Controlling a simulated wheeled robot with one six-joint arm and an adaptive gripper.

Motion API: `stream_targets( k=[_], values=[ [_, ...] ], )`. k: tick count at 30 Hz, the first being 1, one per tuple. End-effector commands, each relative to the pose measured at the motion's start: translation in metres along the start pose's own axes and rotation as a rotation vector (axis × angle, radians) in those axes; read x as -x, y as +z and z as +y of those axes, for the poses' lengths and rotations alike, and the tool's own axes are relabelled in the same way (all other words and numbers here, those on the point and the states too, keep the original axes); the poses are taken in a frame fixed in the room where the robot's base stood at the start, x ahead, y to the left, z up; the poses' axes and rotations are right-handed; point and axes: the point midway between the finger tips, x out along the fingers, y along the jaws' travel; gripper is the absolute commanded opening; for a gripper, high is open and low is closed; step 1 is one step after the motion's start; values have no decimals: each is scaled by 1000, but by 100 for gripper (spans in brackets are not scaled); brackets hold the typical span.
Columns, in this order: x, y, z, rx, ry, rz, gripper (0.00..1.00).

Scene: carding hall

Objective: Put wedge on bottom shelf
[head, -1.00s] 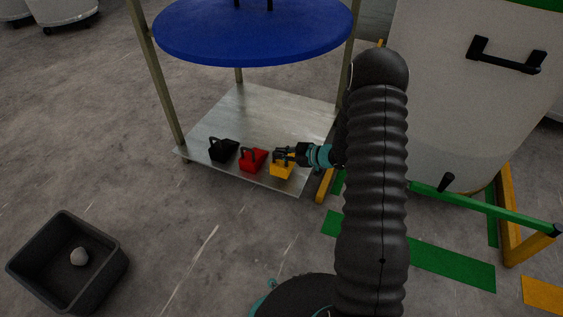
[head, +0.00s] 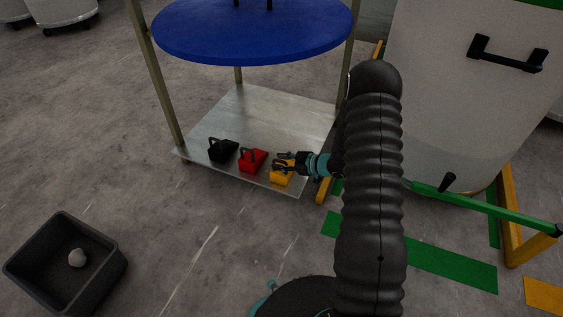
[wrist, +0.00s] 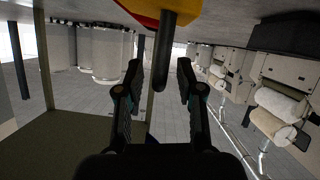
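A yellow wedge (head: 281,179) with a black handle rests on the metal bottom shelf (head: 265,118), near its front right corner. A red wedge (head: 251,161) and a black wedge (head: 222,151) sit in a row to its left on the same shelf. My gripper (head: 284,162) is at the yellow wedge's handle, coming from the right. In the wrist view my gripper's fingers (wrist: 160,74) are spread apart, with the black handle (wrist: 168,52) between or just ahead of the tips and clear of both. The yellow wedge body (wrist: 148,10) shows at the top edge there.
A blue round upper shelf (head: 253,32) stands above, on posts at the sides. A large pale bin (head: 450,110) stands close on the right with a green and yellow frame. A dark open box (head: 105,285) holding a pale lump is on the floor at left.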

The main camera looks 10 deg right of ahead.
Motion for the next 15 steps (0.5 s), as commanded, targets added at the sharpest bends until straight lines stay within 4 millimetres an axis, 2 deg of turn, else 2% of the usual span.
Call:
stream_targets(
  k=[5,8,15],
  values=[
    [1,-3,1,0,0,0,37],
    [10,-3,2,-1,3,0,37],
    [54,-4,2,-1,5,0,37]
  ],
)
